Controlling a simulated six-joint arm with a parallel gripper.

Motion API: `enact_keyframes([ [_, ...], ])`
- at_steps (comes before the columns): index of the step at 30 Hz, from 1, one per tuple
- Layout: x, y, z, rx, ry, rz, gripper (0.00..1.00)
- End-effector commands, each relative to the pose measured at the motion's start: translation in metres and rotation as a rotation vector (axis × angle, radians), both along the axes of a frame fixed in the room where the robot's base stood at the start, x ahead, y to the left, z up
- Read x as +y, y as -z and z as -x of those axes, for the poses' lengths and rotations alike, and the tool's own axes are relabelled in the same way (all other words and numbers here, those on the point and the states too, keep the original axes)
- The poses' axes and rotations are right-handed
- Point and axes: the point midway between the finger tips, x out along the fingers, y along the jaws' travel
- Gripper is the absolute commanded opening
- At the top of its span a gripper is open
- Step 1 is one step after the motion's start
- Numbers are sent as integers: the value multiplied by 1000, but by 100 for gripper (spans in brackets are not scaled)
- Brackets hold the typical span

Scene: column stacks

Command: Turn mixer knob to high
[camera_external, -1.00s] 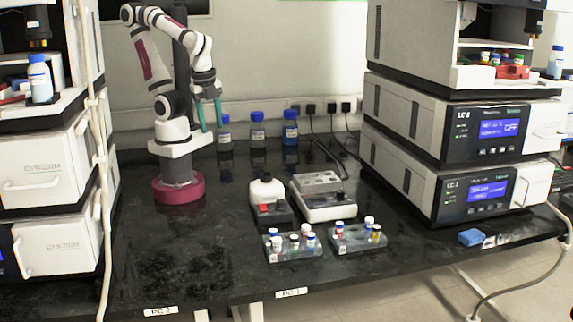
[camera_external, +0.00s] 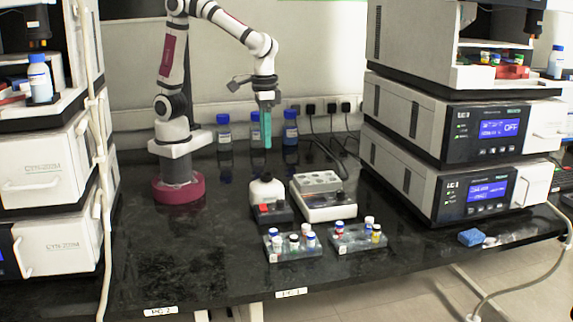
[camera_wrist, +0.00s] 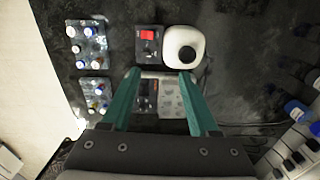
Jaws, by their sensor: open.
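The mixer (camera_external: 270,205) stands on the black bench, with a dark base, a red switch and a rounded white top. In the wrist view the mixer (camera_wrist: 148,48) is at top centre, its red switch beside the white top with a dark centre. My gripper (camera_external: 267,146) points down, high above the bench, behind and above the mixer in the external view. In the wrist view my gripper (camera_wrist: 159,72) has its teal fingers spread apart with nothing between them, and it touches nothing.
A white heater block (camera_external: 325,207) stands right of the mixer. Two vial racks (camera_external: 292,254) (camera_external: 358,243) are in front. Several blue-capped bottles (camera_external: 223,135) stand at the back wall. Stacked LC instruments (camera_external: 410,120) rise at right. The bench at front left is clear.

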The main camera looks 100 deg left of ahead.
Motion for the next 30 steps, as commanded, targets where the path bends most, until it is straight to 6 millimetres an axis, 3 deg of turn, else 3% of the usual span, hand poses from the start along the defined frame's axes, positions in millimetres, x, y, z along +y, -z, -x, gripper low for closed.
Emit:
enact_keyframes([
  [2,2,14,-29,-4,-184,17,61],
  [5,3,24,-44,-8,-292,26,61],
  [8,3,40,-44,-7,-302,27,61],
  [15,3,112,-43,-4,-299,26,61],
  [21,3,158,-43,-6,-297,26,61],
  [30,3,178,-44,-11,-296,26,61],
])
